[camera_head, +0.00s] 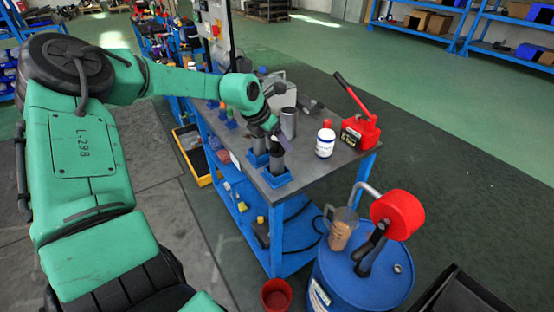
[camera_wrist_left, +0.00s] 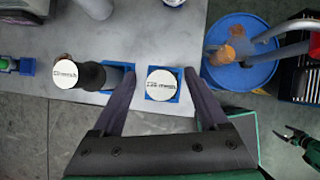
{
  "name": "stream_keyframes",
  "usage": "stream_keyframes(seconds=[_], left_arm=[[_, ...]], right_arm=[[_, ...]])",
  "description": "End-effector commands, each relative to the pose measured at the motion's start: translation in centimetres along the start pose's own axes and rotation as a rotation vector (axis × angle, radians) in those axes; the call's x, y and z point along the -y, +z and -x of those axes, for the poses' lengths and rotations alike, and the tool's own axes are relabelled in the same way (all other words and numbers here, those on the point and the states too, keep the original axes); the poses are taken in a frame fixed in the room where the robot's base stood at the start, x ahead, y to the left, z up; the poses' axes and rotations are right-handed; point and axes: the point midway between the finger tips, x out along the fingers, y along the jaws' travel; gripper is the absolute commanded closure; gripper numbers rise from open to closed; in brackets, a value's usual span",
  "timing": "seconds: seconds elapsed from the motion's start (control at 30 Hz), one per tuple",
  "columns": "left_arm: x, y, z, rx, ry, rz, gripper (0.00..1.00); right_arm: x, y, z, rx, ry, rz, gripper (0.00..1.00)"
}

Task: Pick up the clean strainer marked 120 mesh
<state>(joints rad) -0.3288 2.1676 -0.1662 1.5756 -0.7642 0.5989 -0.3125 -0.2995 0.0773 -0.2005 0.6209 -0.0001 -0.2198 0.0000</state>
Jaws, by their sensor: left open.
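Two dark upright strainers stand in blue square holders at the table's near left corner: a nearer one (camera_head: 276,172) and one behind it (camera_head: 258,147). My left gripper (camera_head: 275,137) is above them, open and empty. In the left wrist view, a white round top with blurred "mesh" lettering (camera_wrist_left: 163,84) lies between the open fingers of my left gripper (camera_wrist_left: 162,74), below them. A second white-topped dark strainer (camera_wrist_left: 65,73) stands left, outside the fingers. Its number and the other are too blurred to read surely. My right gripper (camera_wrist_left: 297,137) seems to show at the right edge, too small to judge.
A blue drum (camera_head: 360,278) with a red-ended pump stands at the front right. A red bucket (camera_head: 276,294) is on the floor.

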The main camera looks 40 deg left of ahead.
Motion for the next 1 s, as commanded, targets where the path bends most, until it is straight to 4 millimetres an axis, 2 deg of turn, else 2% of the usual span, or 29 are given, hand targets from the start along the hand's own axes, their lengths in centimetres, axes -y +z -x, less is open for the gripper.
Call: stream_keyframes(seconds=[0.17, 0.2, 0.27, 0.3, 0.37, 0.4, 0.77, 0.87, 1.0], left_arm=[[0.0, 0.1, -0.1, 0.002, 0.0, 0.0, 0.23], [0.0, 0.1, -0.1, 0.002, 0.0, 0.0, 0.31], [0.0, 0.1, -0.1, 0.002, 0.0, 0.0, 0.54], [0.0, 0.1, -0.1, 0.002, 0.0, 0.0, 0.69], [0.0, 0.1, -0.1, 0.002, 0.0, 0.0, 0.92], [0.0, 0.0, -0.1, 0.001, 0.0, 0.0, 1.0], [0.0, 0.1, 0.1, 0.002, 0.0, 0.0, 1.0], [0.0, 0.5, 0.6, 0.003, 0.0, -0.001, 1.0], [0.0, 1.6, 2.5, 0.006, 0.001, -0.001, 1.0]], right_arm=[[-0.2, 0.0, 0.0, 0.001, 0.002, 0.0, 0.0], [-0.2, 0.1, 0.0, 0.001, 0.003, 0.001, 0.0], [-0.3, 0.1, 0.0, 0.001, 0.004, 0.001, 0.0], [-0.3, 0.1, 0.0, 0.001, 0.005, 0.001, 0.0], [-0.4, 0.1, 0.0, 0.002, 0.005, 0.001, 0.0], [-0.4, 0.1, 0.0, 0.002, 0.005, 0.001, 0.0], [-0.4, 0.1, 0.0, 0.003, 0.005, 0.001, 0.0], [-0.3, 0.2, -0.1, 0.003, 0.005, 0.001, 0.0], [-0.3, 0.2, -0.4, 0.003, 0.005, 0.001, 0.0]])
